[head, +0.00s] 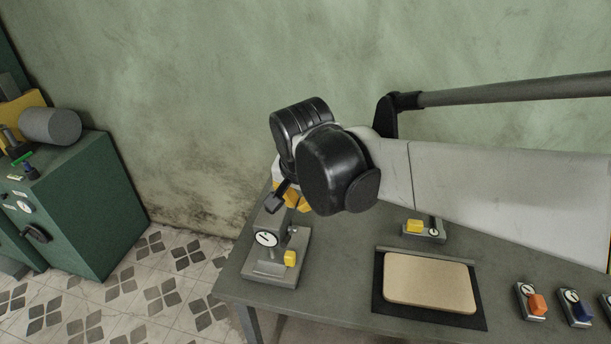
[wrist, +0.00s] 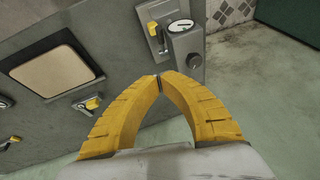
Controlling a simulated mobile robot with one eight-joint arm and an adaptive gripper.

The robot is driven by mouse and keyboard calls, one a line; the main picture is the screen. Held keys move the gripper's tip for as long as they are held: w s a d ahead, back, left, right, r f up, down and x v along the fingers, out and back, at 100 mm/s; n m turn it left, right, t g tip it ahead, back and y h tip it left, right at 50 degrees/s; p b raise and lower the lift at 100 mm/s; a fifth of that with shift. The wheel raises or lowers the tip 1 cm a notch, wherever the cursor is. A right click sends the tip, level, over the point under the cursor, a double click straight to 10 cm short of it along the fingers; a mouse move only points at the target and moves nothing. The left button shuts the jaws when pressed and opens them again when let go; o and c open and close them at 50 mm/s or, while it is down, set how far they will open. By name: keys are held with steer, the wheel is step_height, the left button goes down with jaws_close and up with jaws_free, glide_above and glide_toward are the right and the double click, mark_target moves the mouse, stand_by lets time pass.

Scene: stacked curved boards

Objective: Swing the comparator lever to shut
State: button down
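The comparator (head: 266,262) is a grey stand with a flat base, an upright post and a white round dial, at the table's left end. Its yellow-tipped lever (head: 290,258) is at the right side of the base. In the wrist view the lever (wrist: 153,29) shows at the top, beside the dial (wrist: 180,26). My gripper (head: 297,199) is above and behind the comparator, partly hidden by my black wrist joint. In the wrist view its yellow fingers (wrist: 159,82) meet at the tips with nothing between them. The fingers appear apart from the lever.
A beige board (head: 430,283) lies on a black mat at the table's middle. A small grey fixture with a yellow handle (head: 415,226) is behind it. Orange-handled (head: 537,304) and blue-handled (head: 581,308) devices are at right. A green cabinet (head: 75,200) stands left, across open floor.

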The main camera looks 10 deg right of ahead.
steer(key=b, duration=0.4)
glide_above(288, 237)
steer(key=w+d, duration=0.1)
steer(key=d, duration=0.1)
step_height(288, 237, down, 10)
steer(key=shift+s+a+f+b, duration=0.25)
steer(key=shift+s+f, duration=0.1)
steer(key=shift+f, duration=0.3)
steer(key=shift+s+a+f+b, duration=0.15)
steer(key=shift+s+a+f, duration=0.15)
steer(key=shift+f, duration=0.35)
steer(key=shift+s+a+f+b, duration=0.1)
steer(key=shift+s+f+b, duration=0.25)
steer(key=shift+f, duration=0.3)
